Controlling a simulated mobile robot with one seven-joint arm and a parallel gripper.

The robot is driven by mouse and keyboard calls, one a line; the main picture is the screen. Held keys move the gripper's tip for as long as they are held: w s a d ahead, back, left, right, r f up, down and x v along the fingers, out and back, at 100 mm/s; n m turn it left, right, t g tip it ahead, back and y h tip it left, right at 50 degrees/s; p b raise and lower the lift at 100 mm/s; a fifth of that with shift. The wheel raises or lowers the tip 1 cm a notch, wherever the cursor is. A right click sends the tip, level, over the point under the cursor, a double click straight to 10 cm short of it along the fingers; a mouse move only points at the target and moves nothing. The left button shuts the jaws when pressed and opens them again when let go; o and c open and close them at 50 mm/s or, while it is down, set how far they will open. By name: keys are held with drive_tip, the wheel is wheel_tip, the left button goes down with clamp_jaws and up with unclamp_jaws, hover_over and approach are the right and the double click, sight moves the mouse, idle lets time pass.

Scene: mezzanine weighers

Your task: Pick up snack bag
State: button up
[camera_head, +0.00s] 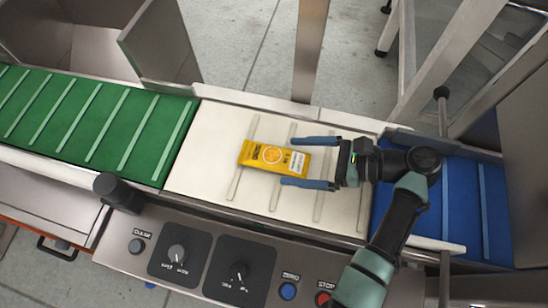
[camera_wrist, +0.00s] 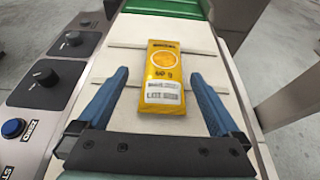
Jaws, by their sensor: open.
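The snack bag (camera_head: 272,158) is a yellow packet with an orange round print. It lies flat on the white ribbed belt section (camera_head: 205,170) in the head view. In the wrist view the snack bag (camera_wrist: 165,80) lies ahead, its near end between the finger tips. My gripper (camera_head: 311,162) is open, with one blue finger on each side of the bag's right end and a gap to each side. In the wrist view my gripper (camera_wrist: 160,78) also shows open and empty. The height of the fingers above the belt is hard to tell.
A green ribbed belt (camera_head: 85,120) adjoins on the left, a blue belt (camera_head: 460,200) on the right. A control panel (camera_head: 205,262) with knobs and buttons runs along the near side. A metal post (camera_head: 310,45) stands behind the white belt. The white belt is otherwise clear.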

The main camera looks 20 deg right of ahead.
sight(287, 158)
drive_tip(key=b+x, duration=0.1)
drive_tip(key=x, duration=0.4)
drive_tip(key=shift+w+a+f, duration=0.15)
drive_tip(key=shift+w+f, duration=0.05)
drive_tip(key=shift+w, duration=0.2)
drive_tip(key=c, duration=1.4)
wheel_tip(287, 158, up, 10)
drive_tip(key=p, duration=0.3)
drive_tip(key=shift+c, duration=0.2)
drive_tip(key=shift+w+a+f+m+t+p, duration=0.15)
drive_tip(key=shift+a+f+m+t+p, duration=0.2)
drive_tip(key=shift+p, duration=0.3)
drive_tip(key=a+f+m+t+h+p, duration=0.1)
drive_tip(key=p, duration=0.1)
drive_tip(key=a+f+m+t+h+p, duration=0.1)
drive_tip(key=a+m+h, duration=0.1)
drive_tip(key=a+f+m+t+h+p, duration=0.1)
drive_tip(key=a+m+h+p, duration=0.1)
drive_tip(key=shift+a+t+p, duration=0.15)
drive_tip(key=shift+t+p, duration=0.1)
drive_tip(key=shift+p, duration=0.1)
drive_tip(key=s+a+r+m+t+h+p, duration=0.1)
drive_tip(key=s+a+r+m+h+p, duration=0.2)
drive_tip(key=s+a+m+h+p, duration=0.1)
drive_tip(key=shift+a+r+m+t+h+p, duration=0.2)
drive_tip(key=shift+m+t+h+p, duration=0.25)
drive_tip(key=shift+m+h, duration=0.5)
